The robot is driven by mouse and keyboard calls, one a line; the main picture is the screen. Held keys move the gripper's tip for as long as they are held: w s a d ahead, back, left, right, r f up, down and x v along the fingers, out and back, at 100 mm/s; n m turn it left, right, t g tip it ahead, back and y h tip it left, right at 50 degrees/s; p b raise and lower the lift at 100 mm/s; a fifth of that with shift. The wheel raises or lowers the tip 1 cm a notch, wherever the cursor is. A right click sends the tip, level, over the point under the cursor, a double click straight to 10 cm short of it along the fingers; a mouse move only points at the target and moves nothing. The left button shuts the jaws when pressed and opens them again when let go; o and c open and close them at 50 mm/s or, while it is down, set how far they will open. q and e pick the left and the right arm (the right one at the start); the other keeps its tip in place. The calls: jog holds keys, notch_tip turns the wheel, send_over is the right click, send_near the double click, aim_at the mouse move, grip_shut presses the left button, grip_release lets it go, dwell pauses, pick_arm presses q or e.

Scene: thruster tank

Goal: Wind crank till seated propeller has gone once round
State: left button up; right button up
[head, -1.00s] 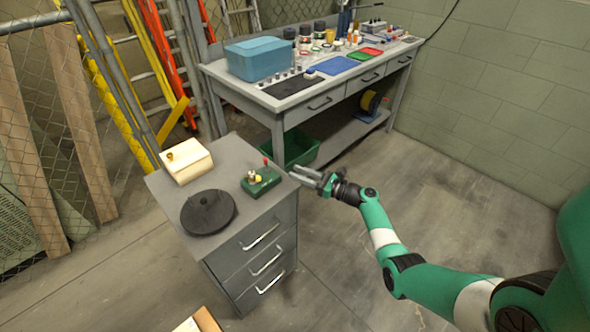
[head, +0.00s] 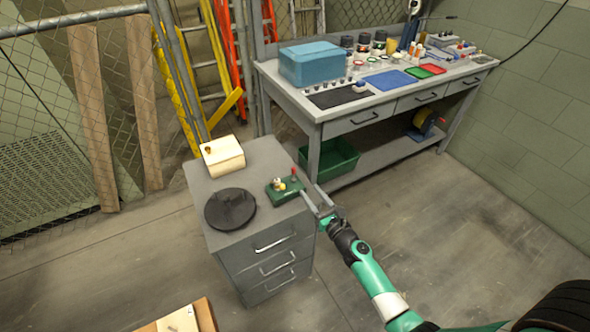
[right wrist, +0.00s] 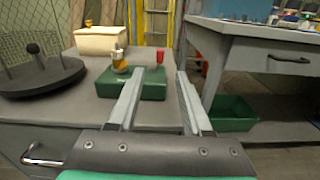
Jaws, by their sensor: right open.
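A green block (head: 287,191) sits on the grey drawer cabinet's top near its right edge. It carries a small brass-coloured part (head: 280,184), which may be the propeller, and an upright red knob (head: 294,171), which may be the crank handle. The block (right wrist: 150,88), brass part (right wrist: 120,62) and red knob (right wrist: 160,57) also show in the right wrist view. My right gripper (head: 311,190) is open and empty at the block's right side. Its fingers (right wrist: 158,76) point towards the block, the red knob ahead between them. My left gripper is out of view.
On the cabinet (head: 262,158) stand a black disc (head: 230,212) with a knob and a cream box (head: 222,157). A workbench (head: 330,119) with a blue box (head: 314,66) stands behind, a green bin (head: 335,160) below it. An open carton (head: 206,317) shows at the bottom edge.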

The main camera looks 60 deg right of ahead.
aim_at(294, 170)
jog(key=b+x, duration=0.3)
jog(key=x, duration=0.7)
jog(key=shift+d+f, duration=0.1)
jog(key=shift+f, duration=0.05)
jog(key=shift+w+d+b, duration=0.25)
jog(key=shift+w+b, duration=0.1)
jog(key=shift+w, duration=0.15)
grip_shut()
